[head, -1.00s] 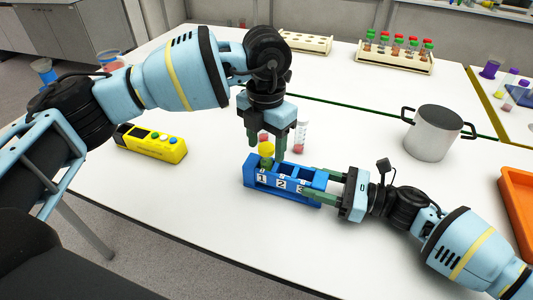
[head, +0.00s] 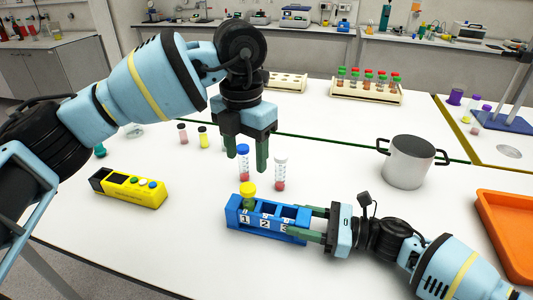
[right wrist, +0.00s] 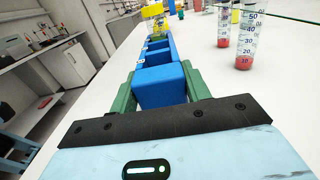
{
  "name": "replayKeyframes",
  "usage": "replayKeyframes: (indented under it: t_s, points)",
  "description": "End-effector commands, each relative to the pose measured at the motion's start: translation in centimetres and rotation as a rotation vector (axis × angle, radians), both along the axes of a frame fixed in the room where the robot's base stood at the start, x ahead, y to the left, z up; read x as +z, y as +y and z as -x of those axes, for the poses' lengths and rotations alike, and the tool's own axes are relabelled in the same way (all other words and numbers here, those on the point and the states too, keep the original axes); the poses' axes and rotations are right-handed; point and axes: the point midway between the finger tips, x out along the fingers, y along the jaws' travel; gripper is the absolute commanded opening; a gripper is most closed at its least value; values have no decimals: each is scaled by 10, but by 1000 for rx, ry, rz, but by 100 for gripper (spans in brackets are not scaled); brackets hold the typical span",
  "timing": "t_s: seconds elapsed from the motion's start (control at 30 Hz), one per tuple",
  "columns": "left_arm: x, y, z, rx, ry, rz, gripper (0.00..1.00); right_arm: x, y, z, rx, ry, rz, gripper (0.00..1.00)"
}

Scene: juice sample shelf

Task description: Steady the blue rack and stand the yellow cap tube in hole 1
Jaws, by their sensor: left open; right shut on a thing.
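The blue rack (head: 268,226) stands on the white table with holes numbered 1, 2 and 3. The yellow cap tube (head: 248,192) stands upright in hole 1, its cap above the rack top; the cap also shows at the far end of the rack in the right wrist view (right wrist: 152,12). My right gripper (head: 308,224) is shut on the rack's hole 3 end, its green fingers on both sides of it (right wrist: 159,92). My left gripper (head: 247,158) is open and empty, pointing down above and behind the rack, apart from the yellow cap.
A blue-capped tube (head: 243,160) and a clear graduated tube (head: 280,174) stand behind the rack. A yellow box with buttons (head: 130,187) is at left, a metal pot (head: 409,162) at right, and an orange tray (head: 508,235) at far right. A tube rack (head: 366,88) stands at the back.

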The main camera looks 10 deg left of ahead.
Motion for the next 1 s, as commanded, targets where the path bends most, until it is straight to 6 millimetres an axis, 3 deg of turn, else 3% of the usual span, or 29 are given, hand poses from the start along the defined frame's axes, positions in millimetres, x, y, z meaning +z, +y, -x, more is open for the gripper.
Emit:
replayKeyframes:
  t_s: [0.37, 0.4, 0.6, 1.0]
  points:
    - [0, 0, 0, 0, 0, 0, 57, -1, -1, 0, -2, 0, 2, 20]
    - [0, 0, 0, 0, 0, 0, 57, -1, -1, 0, -2, 0, 2, 48]
    - [0, 0, 0, 0, 0, 0, 57, -1, 0, 0, -1, 0, 1, 73]
    - [0, 0, 0, 0, 0, 0, 57, -1, -10, 0, -3, 1, 1, 73]
